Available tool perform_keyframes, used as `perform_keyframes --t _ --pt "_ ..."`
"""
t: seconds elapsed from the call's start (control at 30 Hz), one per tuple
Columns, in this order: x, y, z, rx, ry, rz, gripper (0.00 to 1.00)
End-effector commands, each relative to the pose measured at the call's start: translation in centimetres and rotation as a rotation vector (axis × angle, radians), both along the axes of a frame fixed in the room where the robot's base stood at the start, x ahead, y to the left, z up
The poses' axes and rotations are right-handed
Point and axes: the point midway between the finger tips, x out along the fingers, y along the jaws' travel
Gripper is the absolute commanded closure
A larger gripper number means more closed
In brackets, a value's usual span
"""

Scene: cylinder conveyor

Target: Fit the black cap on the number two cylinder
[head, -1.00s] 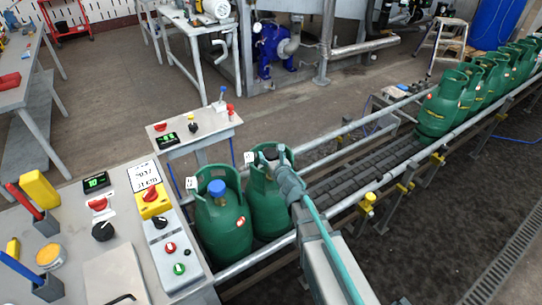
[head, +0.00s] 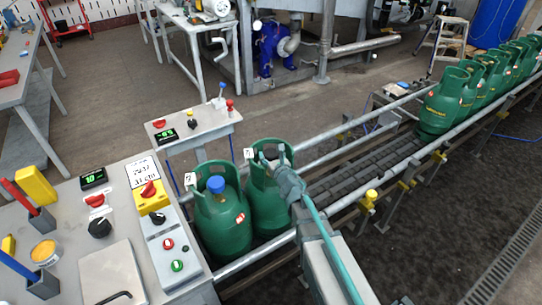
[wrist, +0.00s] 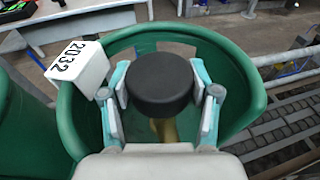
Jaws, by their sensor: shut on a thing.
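My gripper (wrist: 161,84) is shut on the black cap (wrist: 160,92), with one finger on each side of it. The cap is inside the collar of the second green cylinder (wrist: 247,112); a brass valve (wrist: 163,132) shows below it. I cannot tell whether cap and valve touch. A white tag reading 2032 (wrist: 76,66) is at the collar's left edge. In the head view my gripper (head: 272,158) reaches into this cylinder (head: 267,205), and the cap cannot be made out. To its left stands a green cylinder (head: 222,230) with a blue cap (head: 216,184).
The conveyor's rollers (head: 365,172) are bare to the right, between metal rails (head: 395,166). Several more green cylinders (head: 440,107) stand farther along. A control desk (head: 115,250) is at left, and a smaller control stand (head: 210,135) is behind the blue-capped cylinder.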

Motion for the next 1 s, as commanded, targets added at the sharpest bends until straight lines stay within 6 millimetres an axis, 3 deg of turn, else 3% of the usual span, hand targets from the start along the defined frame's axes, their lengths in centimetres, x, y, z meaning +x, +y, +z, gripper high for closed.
perform_keyframes --t 1.0 --pt "0.0 0.0 -2.3 0.001 0.000 0.000 0.63"
